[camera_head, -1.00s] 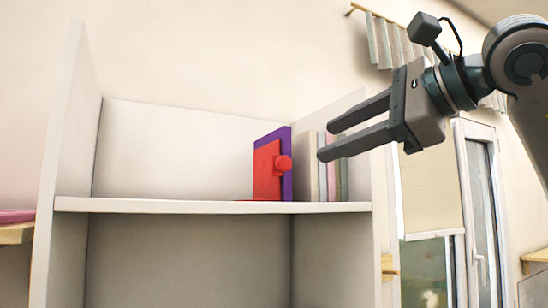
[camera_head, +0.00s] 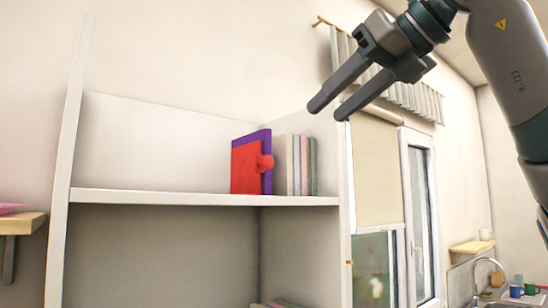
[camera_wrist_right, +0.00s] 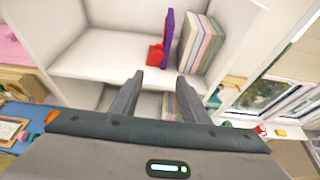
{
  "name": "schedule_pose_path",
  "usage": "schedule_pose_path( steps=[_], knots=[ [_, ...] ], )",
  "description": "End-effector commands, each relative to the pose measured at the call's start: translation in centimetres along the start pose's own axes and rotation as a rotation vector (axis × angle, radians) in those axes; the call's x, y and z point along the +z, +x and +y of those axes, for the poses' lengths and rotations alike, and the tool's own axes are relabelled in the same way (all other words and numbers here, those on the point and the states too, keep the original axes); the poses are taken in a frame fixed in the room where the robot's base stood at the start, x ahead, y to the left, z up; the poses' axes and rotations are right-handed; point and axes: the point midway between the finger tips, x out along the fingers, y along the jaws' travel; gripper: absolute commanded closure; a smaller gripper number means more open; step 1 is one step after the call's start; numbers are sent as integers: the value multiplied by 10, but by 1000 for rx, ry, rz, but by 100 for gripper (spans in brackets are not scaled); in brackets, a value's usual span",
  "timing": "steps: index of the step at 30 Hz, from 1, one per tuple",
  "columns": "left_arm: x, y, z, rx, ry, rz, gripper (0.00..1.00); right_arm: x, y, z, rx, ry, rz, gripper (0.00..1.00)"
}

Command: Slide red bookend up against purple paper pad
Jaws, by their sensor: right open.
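The red bookend (camera_head: 246,168) stands upright on the shelf, with a round red knob on its right side. The purple paper pad (camera_head: 267,151) stands right behind and beside it; the two look to be touching. In the right wrist view the red bookend (camera_wrist_right: 156,54) is at the left of the purple pad (camera_wrist_right: 168,35). My right gripper (camera_head: 328,110) is open and empty, in the air above and to the right of the bookend, away from it. Its fingers (camera_wrist_right: 158,92) also show in the right wrist view. My left gripper is not in view.
The white shelf board (camera_head: 150,197) is bare left of the bookend. Several thin books (camera_head: 302,165) stand right of the pad, by the shelf's right side wall. A window (camera_head: 385,255) and a sink area lie to the right. A pink item (camera_head: 10,208) is at far left.

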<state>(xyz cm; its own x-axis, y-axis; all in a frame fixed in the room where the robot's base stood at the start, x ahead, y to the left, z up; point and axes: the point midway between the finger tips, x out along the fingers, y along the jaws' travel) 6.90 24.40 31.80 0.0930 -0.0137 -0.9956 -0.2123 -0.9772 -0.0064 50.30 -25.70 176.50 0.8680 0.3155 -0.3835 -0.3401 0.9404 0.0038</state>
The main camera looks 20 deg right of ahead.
Motion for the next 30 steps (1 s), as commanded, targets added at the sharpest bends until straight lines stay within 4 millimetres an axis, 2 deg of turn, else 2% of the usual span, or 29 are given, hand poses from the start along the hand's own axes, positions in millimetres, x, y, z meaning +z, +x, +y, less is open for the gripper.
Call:
schedule_pose_path(
  steps=[5,11,30],
  knots=[
    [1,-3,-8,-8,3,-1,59,1,7,0,0,-1,1,58],
    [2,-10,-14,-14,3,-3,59,1,29,0,0,-1,2,58],
    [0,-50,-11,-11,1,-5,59,2,140,0,1,-2,3,58]
  ],
)
